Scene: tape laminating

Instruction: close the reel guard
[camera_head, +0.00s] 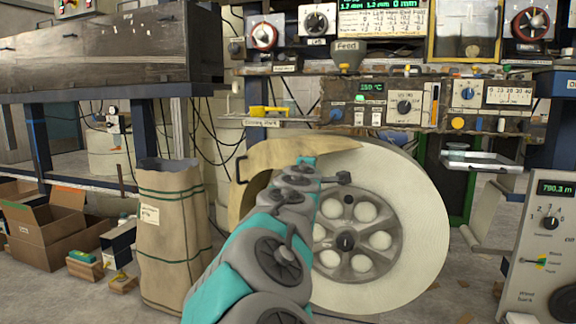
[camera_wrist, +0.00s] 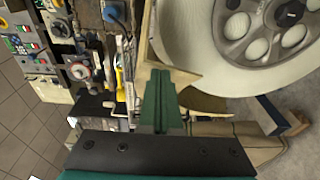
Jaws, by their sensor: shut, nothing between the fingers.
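The reel guard (camera_head: 285,148) is a tan curved cover over the upper left of the large white reel (camera_head: 420,215), with a black handle (camera_head: 240,168) at its left edge. The reel's right side and front face are uncovered. My arm crosses in front of the reel and hides part of the guard; my gripper's fingers are not clear in the head view. In the wrist view, my gripper (camera_wrist: 160,78) has its green fingers shut and empty, with tips at the tan guard (camera_wrist: 150,50); I cannot tell whether they touch. The reel (camera_wrist: 225,55) is just beyond.
A control bench (camera_head: 385,118) with dials and a feed funnel (camera_head: 347,55) stands behind the reel. A tall paper sack (camera_head: 172,235) stands left of it, with cardboard boxes (camera_head: 50,235) farther left. A control cabinet (camera_head: 545,245) stands at the right.

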